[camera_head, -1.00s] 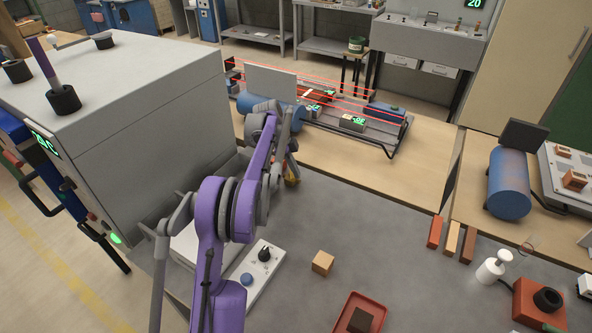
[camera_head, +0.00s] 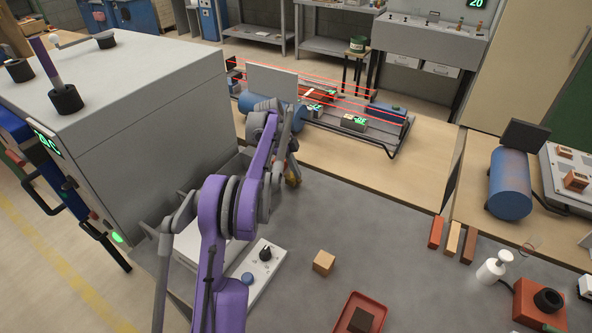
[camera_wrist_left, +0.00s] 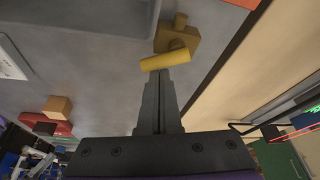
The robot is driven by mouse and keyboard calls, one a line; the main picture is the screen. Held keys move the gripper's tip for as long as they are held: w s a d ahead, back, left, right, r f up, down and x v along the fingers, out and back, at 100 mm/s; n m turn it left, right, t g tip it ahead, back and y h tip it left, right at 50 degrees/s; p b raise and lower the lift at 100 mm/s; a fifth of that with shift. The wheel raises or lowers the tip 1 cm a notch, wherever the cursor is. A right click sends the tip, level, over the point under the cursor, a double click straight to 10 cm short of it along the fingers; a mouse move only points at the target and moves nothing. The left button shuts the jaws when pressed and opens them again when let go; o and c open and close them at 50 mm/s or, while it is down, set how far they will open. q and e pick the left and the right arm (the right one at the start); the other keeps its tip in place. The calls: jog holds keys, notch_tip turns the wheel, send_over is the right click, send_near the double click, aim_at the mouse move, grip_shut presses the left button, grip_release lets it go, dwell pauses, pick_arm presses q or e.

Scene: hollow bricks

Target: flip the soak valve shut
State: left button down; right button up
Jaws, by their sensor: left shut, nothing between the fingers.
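The soak valve (camera_wrist_left: 176,40) shows in the left wrist view as a brass-coloured body with a stubby yellow lever (camera_wrist_left: 165,60) lying crosswise, slightly tilted. In the head view only a small brass-yellow part of the valve (camera_head: 293,180) shows, at the back edge of the grey worktop; my arm hides the rest. My left gripper (camera_wrist_left: 160,76) is shut and empty, its fingertips right at the lever. I cannot tell whether they touch it. In the head view this gripper (camera_head: 292,168) is beside the valve, partly hidden by its own wrist. My right gripper is not in view.
A large grey cabinet (camera_head: 150,95) stands left of my arm. A white panel with knobs (camera_head: 262,272), a tan block (camera_head: 323,262) and a red tray (camera_head: 374,300) are on the worktop. A bench with red beams (camera_head: 340,90) lies behind. The worktop's middle is clear.

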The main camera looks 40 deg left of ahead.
pick_arm(q)
jog(key=shift+s+a+m, duration=0.1)
jog(key=shift+s+m, duration=0.05)
jog(key=shift+m, duration=0.25)
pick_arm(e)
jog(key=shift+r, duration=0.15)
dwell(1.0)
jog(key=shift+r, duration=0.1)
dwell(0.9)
